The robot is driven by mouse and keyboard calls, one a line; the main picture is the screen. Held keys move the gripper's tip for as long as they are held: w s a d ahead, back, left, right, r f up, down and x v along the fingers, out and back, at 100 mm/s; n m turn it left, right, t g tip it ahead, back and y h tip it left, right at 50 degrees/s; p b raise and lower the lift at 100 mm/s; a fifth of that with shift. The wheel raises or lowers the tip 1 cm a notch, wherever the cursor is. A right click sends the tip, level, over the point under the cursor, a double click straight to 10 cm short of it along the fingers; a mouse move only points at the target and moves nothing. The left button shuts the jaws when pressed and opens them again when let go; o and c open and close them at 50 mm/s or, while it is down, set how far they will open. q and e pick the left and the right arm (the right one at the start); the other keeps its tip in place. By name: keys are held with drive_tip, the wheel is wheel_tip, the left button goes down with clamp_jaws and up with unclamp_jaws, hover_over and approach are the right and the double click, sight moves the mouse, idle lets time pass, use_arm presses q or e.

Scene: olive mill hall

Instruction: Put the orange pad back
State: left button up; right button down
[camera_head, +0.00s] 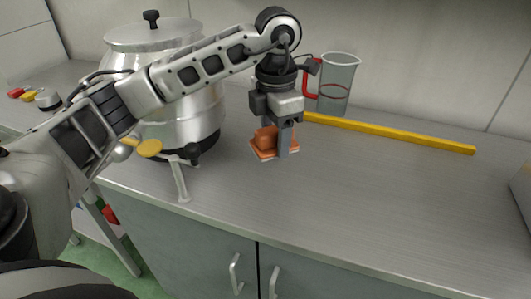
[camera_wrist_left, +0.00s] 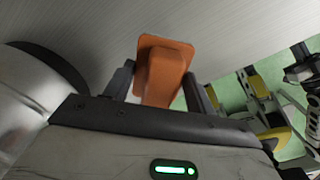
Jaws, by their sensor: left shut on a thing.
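My left gripper (camera_head: 283,138) points down over the steel counter and is shut on the orange pad (camera_head: 263,140). The pad has a flat base with a raised block on top, which sits between the fingers. In the left wrist view the orange pad (camera_wrist_left: 164,68) shows between the two fingertips of my left gripper (camera_wrist_left: 160,85). In the head view I cannot tell whether the pad's underside touches the counter. My right gripper is not in either view.
A large steel pot (camera_head: 205,95) with a lid and a tap stands left of the gripper. The counter (camera_head: 390,200) at front right is clear.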

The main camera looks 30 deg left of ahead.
use_arm(q)
hover_over(266, 166)
drive_tip(key=f, duration=0.5)
drive_tip(key=shift+s+d+f, duration=0.1)
drive_tip(key=shift+s+d, duration=0.05)
drive_tip(key=shift+d, duration=0.05)
drive_tip(key=f, duration=0.2)
drive_tip(key=f+p, duration=0.1)
drive_tip(key=shift+a+f, duration=0.15)
drive_tip(key=shift+a, duration=0.15)
drive_tip(key=shift+w+f, duration=0.2)
drive_tip(key=shift+f, duration=0.25)
drive_tip(key=o, duration=1)
drive_tip(key=shift+c, duration=0.2)
wheel_tip(266, 166, up, 12)
drive_tip(key=b, duration=0.1)
drive_tip(key=shift+r, duration=0.2)
